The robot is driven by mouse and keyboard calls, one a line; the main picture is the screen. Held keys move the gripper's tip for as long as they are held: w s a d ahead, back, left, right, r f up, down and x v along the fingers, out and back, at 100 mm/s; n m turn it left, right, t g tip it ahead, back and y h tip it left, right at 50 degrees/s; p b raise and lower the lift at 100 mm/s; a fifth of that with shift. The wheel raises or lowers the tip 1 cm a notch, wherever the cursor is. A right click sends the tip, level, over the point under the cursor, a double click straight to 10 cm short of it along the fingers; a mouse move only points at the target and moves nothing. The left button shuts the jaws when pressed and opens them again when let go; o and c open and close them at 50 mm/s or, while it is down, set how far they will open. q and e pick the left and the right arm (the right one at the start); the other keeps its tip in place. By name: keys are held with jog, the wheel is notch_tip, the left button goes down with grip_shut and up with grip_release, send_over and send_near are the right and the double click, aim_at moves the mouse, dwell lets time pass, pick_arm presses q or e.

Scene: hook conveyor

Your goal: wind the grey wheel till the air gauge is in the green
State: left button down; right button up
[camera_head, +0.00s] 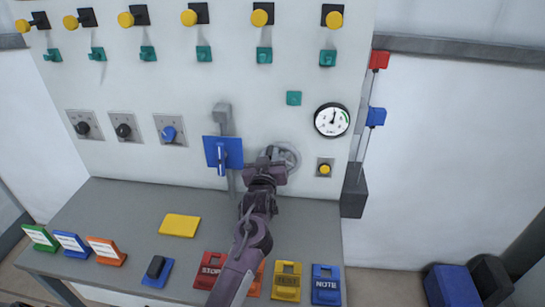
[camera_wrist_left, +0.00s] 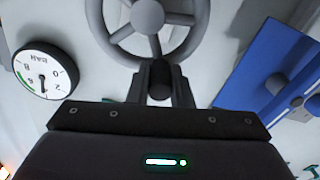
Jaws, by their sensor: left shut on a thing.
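The grey wheel (camera_head: 292,154) is on the white panel, partly hidden behind my left gripper (camera_head: 272,156) in the head view. In the left wrist view the grey wheel (camera_wrist_left: 148,16) shows its hub, spokes and rim. My left gripper (camera_wrist_left: 160,82) is shut on the wheel at its rim; the exact contact is partly hidden. The round air gauge (camera_head: 332,120) is up and right of the wheel. Its needle points about straight up, outside the green band at the dial's right. The gauge (camera_wrist_left: 41,70) looks upside down in the left wrist view. My right gripper is not in view.
A blue plate with a lever (camera_head: 222,152) is just left of the wheel. A yellow button (camera_head: 325,169) is to its right. Below, the grey bench (camera_head: 130,205) holds coloured tags and signs, with my left arm above it. Knobs and switches fill the upper panel.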

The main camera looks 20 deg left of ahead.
pick_arm(q)
jog(key=shift+s+a+f+n, duration=0.1)
jog(key=shift+a+f+n, duration=0.05)
jog(key=shift+f+n, duration=0.15)
dwell(0.4)
jog(key=c, duration=1.3)
grip_release()
jog(key=shift+r, duration=0.15)
jog(key=shift+s+d, duration=0.2)
jog(key=shift+s, duration=0.2)
jog(key=b+v, duration=0.2)
jog(key=v, duration=0.5)
